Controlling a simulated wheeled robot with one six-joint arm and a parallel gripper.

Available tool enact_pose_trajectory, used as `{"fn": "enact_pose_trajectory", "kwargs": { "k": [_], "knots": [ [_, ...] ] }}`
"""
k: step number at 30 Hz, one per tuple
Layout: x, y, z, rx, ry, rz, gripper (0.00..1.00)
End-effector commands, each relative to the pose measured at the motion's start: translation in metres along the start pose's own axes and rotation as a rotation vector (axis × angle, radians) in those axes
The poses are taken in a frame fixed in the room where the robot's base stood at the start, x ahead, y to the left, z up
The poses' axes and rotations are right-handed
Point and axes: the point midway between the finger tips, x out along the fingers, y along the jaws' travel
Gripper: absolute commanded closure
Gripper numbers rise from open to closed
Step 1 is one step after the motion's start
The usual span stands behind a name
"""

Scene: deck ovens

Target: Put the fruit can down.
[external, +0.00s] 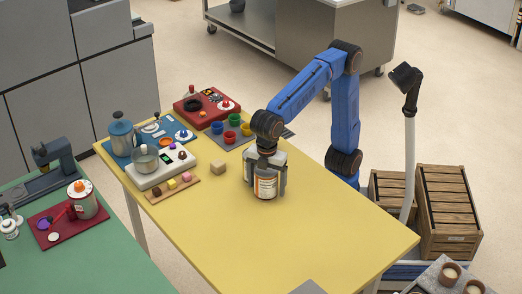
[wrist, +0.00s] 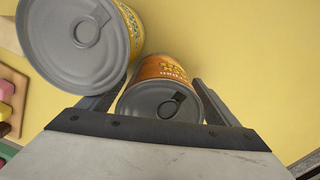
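The fruit can (wrist: 158,100), with a grey pull-tab lid and an orange label, sits between the fingers of my gripper (wrist: 165,85) in the wrist view. The fingers are closed against its sides. In the external view, my gripper (external: 266,182) points down over the yellow table (external: 330,230), with the orange and white can (external: 266,187) upright between its fingers. The can's base is at or just above the tabletop; I cannot tell if it touches. A second, larger-looking can (wrist: 75,45) with a yellow label is close beside it, up-left in the wrist view; I cannot make it out externally.
A beige cube (external: 218,168) and a wooden board with small coloured pieces (external: 172,188) lie to the left. Coloured cups (external: 231,128), a white scale with a pot (external: 160,167) and a blue tray (external: 150,133) stand further back.

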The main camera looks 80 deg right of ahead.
Motion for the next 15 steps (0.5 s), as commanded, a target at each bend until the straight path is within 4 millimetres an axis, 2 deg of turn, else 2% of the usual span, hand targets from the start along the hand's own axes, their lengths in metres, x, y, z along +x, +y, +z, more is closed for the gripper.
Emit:
{"fn": "enact_pose_trajectory", "kwargs": {
  "k": [8, 15],
  "knots": [
    [-0.006, 0.0, 0.0, 0.0, 0.0, 0.0, 0.16],
    [-0.043, 0.0, -0.001, 0.0, 0.002, 0.001, 0.16]
  ]
}}
